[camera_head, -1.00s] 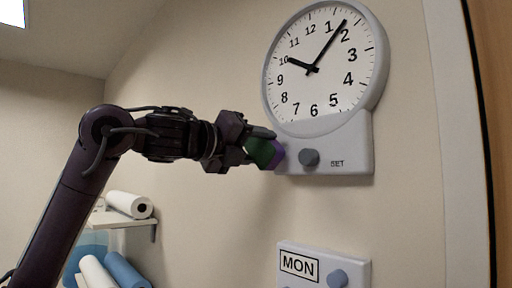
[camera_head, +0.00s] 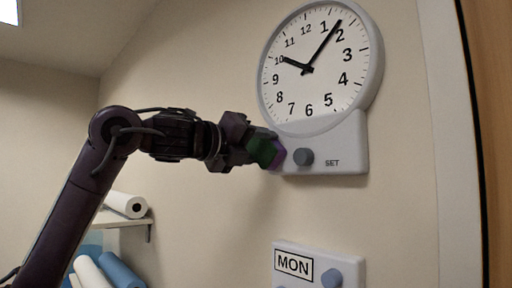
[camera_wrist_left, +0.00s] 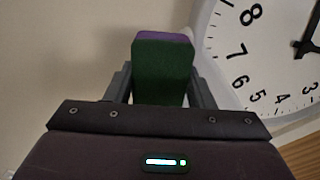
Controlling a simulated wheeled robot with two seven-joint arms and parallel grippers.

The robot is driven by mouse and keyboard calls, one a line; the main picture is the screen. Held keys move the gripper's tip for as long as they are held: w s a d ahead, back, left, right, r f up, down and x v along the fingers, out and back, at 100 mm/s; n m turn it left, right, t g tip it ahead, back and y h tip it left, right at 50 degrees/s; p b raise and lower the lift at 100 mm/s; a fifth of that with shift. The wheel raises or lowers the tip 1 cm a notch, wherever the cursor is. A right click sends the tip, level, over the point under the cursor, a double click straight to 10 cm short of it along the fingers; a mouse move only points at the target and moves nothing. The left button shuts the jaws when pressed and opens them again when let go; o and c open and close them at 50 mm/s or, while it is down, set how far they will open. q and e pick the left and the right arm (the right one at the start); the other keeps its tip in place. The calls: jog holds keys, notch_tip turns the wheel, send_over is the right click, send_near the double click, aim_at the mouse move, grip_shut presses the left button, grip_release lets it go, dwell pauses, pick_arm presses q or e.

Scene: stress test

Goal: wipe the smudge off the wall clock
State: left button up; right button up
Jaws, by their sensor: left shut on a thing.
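The round white wall clock (camera_head: 318,72) has black numerals and hands and a grey rim. Its grey lower panel (camera_head: 345,140) carries a round knob (camera_head: 303,157) and the word SET. I make out no smudge on the parts that show. My left gripper (camera_head: 258,149) is shut on a green and purple sponge-like block (camera_head: 263,152) at the panel's lower left edge, left of the knob. I cannot tell whether the block touches the panel. The left wrist view shows the block (camera_wrist_left: 162,75) between the fingers, with the clock face (camera_wrist_left: 265,50) at right. My right gripper is not in view.
A second wall panel marked MON (camera_head: 293,264) with a knob (camera_head: 331,278) is below the clock. A shelf (camera_head: 125,222) with a white roll (camera_head: 126,204) is at lower left, with more rolls (camera_head: 118,268) below. A door frame (camera_head: 449,150) is at right.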

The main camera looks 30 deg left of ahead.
aim_at(271, 147)
pick_arm(q)
jog(key=shift+d, duration=0.1)
jog(key=shift+s+d, duration=0.35)
jog(key=shift+d, duration=0.55)
jog(key=shift+s+d, duration=0.3)
jog(key=shift+d, duration=0.55)
jog(key=shift+w+a+f, duration=0.1)
jog(key=shift+a+f, duration=0.05)
jog(key=shift+a, duration=0.05)
jog(key=shift+w+a+r, duration=0.15)
jog(key=shift+a+r, duration=0.05)
jog(key=shift+a, duration=0.75)
jog(key=shift+w+a+f, duration=0.1)
jog(key=shift+w+a, duration=0.2)
jog(key=shift+a, duration=0.55)
jog(key=shift+d, duration=0.1)
